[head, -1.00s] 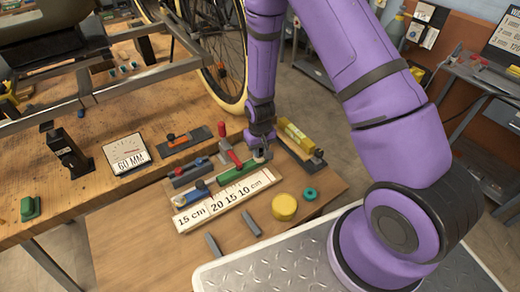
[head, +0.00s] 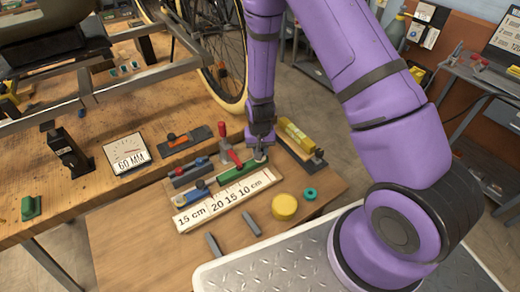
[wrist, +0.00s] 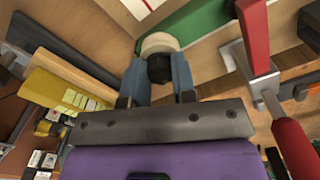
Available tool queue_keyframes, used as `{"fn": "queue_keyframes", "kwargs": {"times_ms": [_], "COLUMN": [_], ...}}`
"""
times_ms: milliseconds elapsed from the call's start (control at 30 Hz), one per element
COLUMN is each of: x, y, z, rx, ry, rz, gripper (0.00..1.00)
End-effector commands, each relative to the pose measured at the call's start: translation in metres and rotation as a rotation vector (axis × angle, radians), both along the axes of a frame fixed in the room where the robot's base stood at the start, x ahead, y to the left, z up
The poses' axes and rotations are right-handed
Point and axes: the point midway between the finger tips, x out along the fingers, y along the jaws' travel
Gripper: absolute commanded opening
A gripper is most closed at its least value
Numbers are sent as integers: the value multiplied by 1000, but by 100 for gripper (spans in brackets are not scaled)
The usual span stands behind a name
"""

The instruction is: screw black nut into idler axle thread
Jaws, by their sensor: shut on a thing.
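My gripper (wrist: 159,72) shows in the wrist view with its two blue-grey fingers shut on a black nut (wrist: 160,69). Just beyond the nut, in line with it, is a pale round piece (wrist: 159,42), which may be the idler axle end. The thread itself is hidden, so I cannot tell whether the nut is engaged. In the head view my gripper (head: 260,148) points down at the far right end of a green block (head: 240,168). The nut is too small to make out there.
A red-handled clamp (head: 231,152) stands close to the left of my gripper; its red handle also shows in the wrist view (wrist: 254,35). A yellow block (head: 295,134) lies close on the right. A ruler board (head: 222,203), yellow disc (head: 285,206) and teal ring (head: 310,194) lie nearer.

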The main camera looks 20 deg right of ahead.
Motion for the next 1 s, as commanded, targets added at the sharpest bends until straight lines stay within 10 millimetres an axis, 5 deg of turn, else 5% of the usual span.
{"fn": "queue_keyframes", "kwargs": {"times_ms": [1000], "x": [1], "y": [1], "z": [0], "rx": [0], "ry": [0], "rz": [-337], "gripper": [12]}}
